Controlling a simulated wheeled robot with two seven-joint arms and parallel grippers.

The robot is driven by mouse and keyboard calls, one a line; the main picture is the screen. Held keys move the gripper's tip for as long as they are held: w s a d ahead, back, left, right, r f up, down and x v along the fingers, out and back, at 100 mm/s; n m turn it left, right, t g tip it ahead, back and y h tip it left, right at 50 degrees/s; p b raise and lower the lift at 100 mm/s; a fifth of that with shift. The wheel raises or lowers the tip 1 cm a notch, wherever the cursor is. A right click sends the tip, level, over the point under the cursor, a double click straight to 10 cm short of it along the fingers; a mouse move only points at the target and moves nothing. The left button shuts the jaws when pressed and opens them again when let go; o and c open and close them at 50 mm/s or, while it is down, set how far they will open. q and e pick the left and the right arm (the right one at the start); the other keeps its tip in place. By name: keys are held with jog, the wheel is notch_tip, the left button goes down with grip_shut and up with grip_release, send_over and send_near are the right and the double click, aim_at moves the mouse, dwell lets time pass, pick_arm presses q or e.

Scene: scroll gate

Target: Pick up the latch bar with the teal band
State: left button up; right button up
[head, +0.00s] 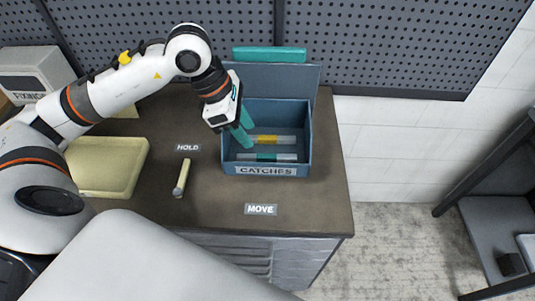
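The latch bar with the teal band (267,157) lies flat across the front of the blue bin marked CATCHES (230,168). It is pale grey with teal around its middle. A similar bar with a yellow band (267,139) lies behind it in the same bin. My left gripper (250,136) reaches over the bin's left side, its teal fingers apart with nothing between them. The fingertips are near the left ends of the bars; I cannot tell their exact height. My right gripper is out of view.
A pale yellow tray (140,160) sits left on the brown worktop (215,215). A small cream stick with a grey end (182,178) lies between the HOLD label (188,147) and MOVE label (261,209). The bin's raised lid and a pegboard (400,45) stand behind.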

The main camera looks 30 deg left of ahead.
aim_at(265, 156)
pick_arm(q)
jog(key=x, duration=0.3)
jog(key=shift+d+f+p, duration=0.1)
jog(key=shift+p, duration=0.2)
jog(key=shift+w+d+f+p, duration=0.2)
jog(key=shift+d+f+p, duration=0.1)
jog(key=shift+f+p, duration=0.2)
jog(key=p+x, duration=0.1)
jog(key=x, duration=0.2)
jog(key=shift+w+d+f, duration=0.15)
jog(key=shift+f, duration=0.45)
jog(key=shift+r, duration=0.1)
grip_shut()
